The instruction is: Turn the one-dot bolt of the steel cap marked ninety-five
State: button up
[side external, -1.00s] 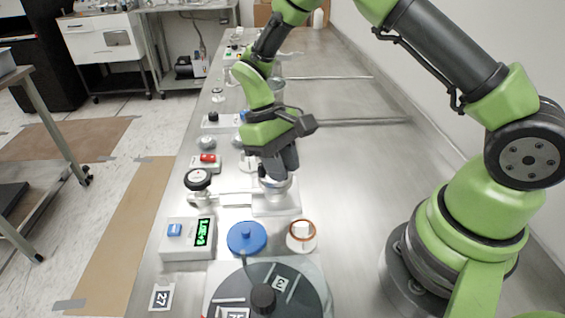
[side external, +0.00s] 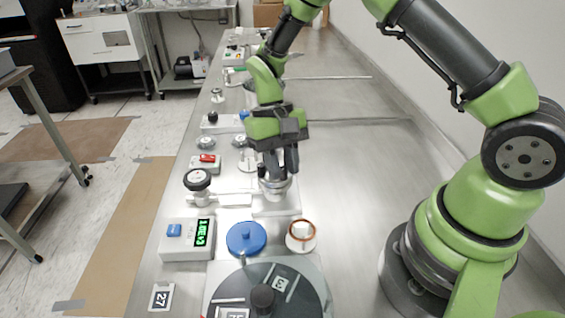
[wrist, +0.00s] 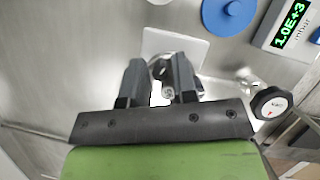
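A round steel fitting (side external: 276,187) stands on a pale square plate (side external: 275,207) under my gripper in the side view. My gripper (side external: 279,170) points down with its fingertips at the top of the fitting. In the wrist view my gripper (wrist: 159,80) has its two dark fingers apart. A small round metal end, perhaps a bolt (wrist: 168,92), shows between them, close to the right finger. The fingers hide most of the fitting. I cannot read a ninety-five mark or make out any dots.
A gauge with a black rim (side external: 197,180) stands close on the left. In front are a display box (side external: 187,240), a blue disc (side external: 246,238), a copper-ringed white part (side external: 300,237) and a dark turntable (side external: 300,295). The bench is clear to the right.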

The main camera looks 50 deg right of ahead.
dwell(0.4)
jog(key=n+h, duration=0.1)
jog(key=n, duration=0.3)
jog(key=shift+a+n+h, duration=0.15)
jog(key=shift+n+h, duration=0.25)
notch_tip(320, 180, up, 15)
jog(key=w+t, duration=0.1)
jog(key=w, duration=0.1)
jog(key=s+r+m+t, duration=0.1)
jog(key=s+r+t, duration=0.1)
jog(key=s, duration=0.3)
jog(key=s+r+m+t+y, duration=0.1)
jog(key=s+r+t, duration=0.2)
jog(key=s, duration=0.3)
jog(key=s+d+r+m+t+y, duration=0.1)
jog(key=s+r+m+t, duration=0.1)
jog(key=s+t, duration=0.3)
jog(key=shift+s+r, duration=0.35)
jog(key=shift+s, duration=0.15)
jog(key=shift+o, duration=0.2)
